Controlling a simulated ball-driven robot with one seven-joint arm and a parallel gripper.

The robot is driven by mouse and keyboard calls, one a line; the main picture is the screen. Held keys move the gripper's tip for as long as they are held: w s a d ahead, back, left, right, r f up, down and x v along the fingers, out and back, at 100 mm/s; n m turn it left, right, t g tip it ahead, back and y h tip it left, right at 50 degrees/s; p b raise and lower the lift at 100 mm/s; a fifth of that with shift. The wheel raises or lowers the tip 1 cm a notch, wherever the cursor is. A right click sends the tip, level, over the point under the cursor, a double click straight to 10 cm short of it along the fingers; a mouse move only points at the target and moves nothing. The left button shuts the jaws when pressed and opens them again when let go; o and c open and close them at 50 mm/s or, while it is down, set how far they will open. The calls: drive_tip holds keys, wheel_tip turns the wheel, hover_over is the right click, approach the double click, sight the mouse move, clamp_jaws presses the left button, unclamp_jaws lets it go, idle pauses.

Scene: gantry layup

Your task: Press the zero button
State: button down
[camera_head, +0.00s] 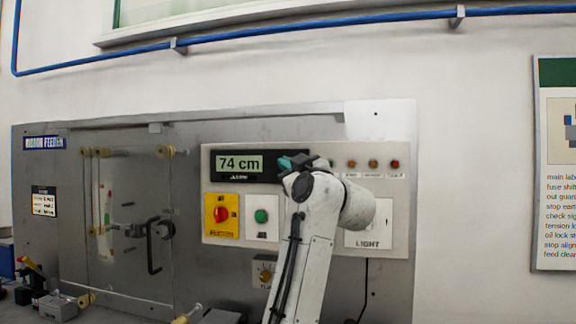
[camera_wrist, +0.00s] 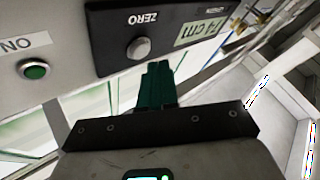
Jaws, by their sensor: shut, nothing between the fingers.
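The zero button is a round silver button (camera_wrist: 138,48) on a black display unit (camera_wrist: 112,35), beside an upside-down ZERO label in the wrist view. The readout (camera_head: 239,163) shows 74 cm.
Several small indicator lamps (camera_head: 373,164) are to the right, above a LIGHT plate (camera_head: 367,240). A clear door with a black handle (camera_head: 154,246) is at left.

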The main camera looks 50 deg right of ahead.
drive_tip(key=shift+d, duration=0.15)
drive_tip(key=shift+w+d, duration=0.15)
drive_tip(key=shift+d, duration=0.1)
drive_tip(key=shift+w+d+p, duration=0.2)
drive_tip(key=shift+d+p, duration=0.1)
drive_tip(key=shift+d, duration=0.1)
idle(0.9)
drive_tip(key=shift+a, duration=0.1)
drive_tip(key=shift+s+a, duration=0.35)
drive_tip(key=shift+a, duration=0.3)
drive_tip(key=shift+a, duration=0.1)
drive_tip(key=shift+s+a, duration=0.3)
drive_tip(key=shift+a, duration=0.45)
drive_tip(key=shift+s+a, duration=0.35)
drive_tip(key=shift+a, duration=0.4)
drive_tip(key=shift+s+a, duration=0.3)
drive_tip(key=shift+a, duration=0.45)
